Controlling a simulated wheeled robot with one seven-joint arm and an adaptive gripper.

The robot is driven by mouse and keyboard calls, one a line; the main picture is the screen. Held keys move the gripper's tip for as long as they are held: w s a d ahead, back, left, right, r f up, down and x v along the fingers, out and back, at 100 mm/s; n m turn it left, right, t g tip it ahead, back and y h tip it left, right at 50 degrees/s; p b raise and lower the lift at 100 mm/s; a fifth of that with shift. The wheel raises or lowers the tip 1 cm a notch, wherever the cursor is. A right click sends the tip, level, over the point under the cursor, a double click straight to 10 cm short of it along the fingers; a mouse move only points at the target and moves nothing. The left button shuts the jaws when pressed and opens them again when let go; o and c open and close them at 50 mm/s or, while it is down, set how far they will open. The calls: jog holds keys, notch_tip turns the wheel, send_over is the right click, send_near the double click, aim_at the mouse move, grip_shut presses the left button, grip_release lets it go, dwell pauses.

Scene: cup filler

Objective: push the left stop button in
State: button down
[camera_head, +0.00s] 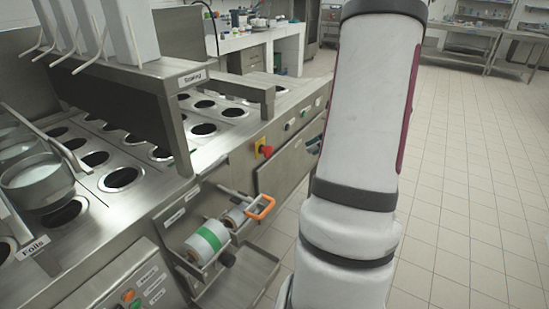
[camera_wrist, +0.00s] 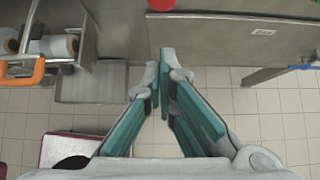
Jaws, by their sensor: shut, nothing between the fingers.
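A red stop button (camera_head: 266,150) on a yellow plate sits on the front of the steel machine in the head view, left of my arm. In the wrist view a red round part (camera_wrist: 162,4), which looks like this button, is cut off by the top edge. My gripper (camera_wrist: 160,66) is in the wrist view with its teal-padded fingers shut and empty. Its tips point up the picture toward the red part, with a gap between them. In the head view my gripper cannot be seen. I cannot tell whether the button is pressed in.
A roll holder with an orange handle (camera_head: 263,208) and a green-banded roll (camera_head: 206,242) juts from the machine front. It also shows at the left in the wrist view (camera_wrist: 22,72). A control panel (camera_head: 140,285) is at the lower left. Tiled floor is free at the right.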

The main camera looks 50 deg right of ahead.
aim_at(267, 151)
jog(key=w+r+b+x, duration=0.1)
jog(key=w+r+x, duration=0.1)
jog(key=x, duration=1)
jog(key=shift+w+f, duration=0.25)
jog(key=shift+w, duration=0.05)
jog(key=shift+a, duration=0.15)
